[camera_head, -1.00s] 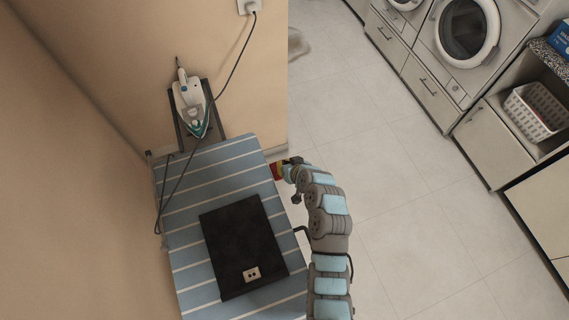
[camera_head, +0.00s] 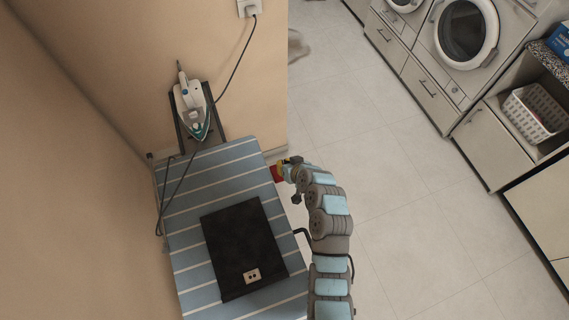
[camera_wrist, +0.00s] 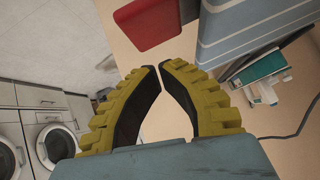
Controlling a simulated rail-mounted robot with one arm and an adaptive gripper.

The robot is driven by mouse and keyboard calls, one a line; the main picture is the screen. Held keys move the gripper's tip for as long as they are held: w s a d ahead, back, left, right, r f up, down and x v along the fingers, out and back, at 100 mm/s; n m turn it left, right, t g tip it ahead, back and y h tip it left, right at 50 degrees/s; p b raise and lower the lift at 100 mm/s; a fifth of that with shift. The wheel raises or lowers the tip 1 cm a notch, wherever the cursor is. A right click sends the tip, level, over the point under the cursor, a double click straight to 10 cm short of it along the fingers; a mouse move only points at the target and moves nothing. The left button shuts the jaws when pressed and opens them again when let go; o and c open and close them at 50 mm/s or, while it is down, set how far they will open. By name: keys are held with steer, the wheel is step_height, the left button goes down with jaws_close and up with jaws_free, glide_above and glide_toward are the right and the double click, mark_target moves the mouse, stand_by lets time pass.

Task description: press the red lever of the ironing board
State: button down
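The ironing board (camera_head: 225,170) has a blue cover with white stripes and stands along the wall. The red lever (camera_head: 276,173) shows at its right edge, partly hidden by my gripper (camera_head: 287,167). In the wrist view the red lever (camera_wrist: 147,24) lies just beyond my fingertips, beside the board's edge (camera_wrist: 245,35). My gripper (camera_wrist: 158,67) has yellow ribbed fingers with dark pads. Their tips nearly meet and nothing is between them. I cannot tell whether the fingertips touch the lever.
An iron (camera_head: 190,105) rests on the holder at the board's far end, its cord running to a wall socket (camera_head: 248,7). Washing machines (camera_head: 466,30) and a white basket (camera_head: 535,112) are at right. The floor between is clear.

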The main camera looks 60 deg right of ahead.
steer(key=shift+r, duration=0.1)
step_height(320, 180, up, 4)
steer(key=shift+s+r+p, duration=0.1)
steer(key=shift+r+p, duration=0.1)
steer(key=shift+p, duration=0.85)
steer(key=a+v, duration=0.1)
steer(key=v, duration=0.8)
steer(key=shift+w+a+b, duration=0.2)
steer(key=shift+a+b, duration=0.05)
steer(key=shift+b, duration=0.15)
steer(key=shift+w+r, duration=0.1)
steer(key=shift+r, duration=0.05)
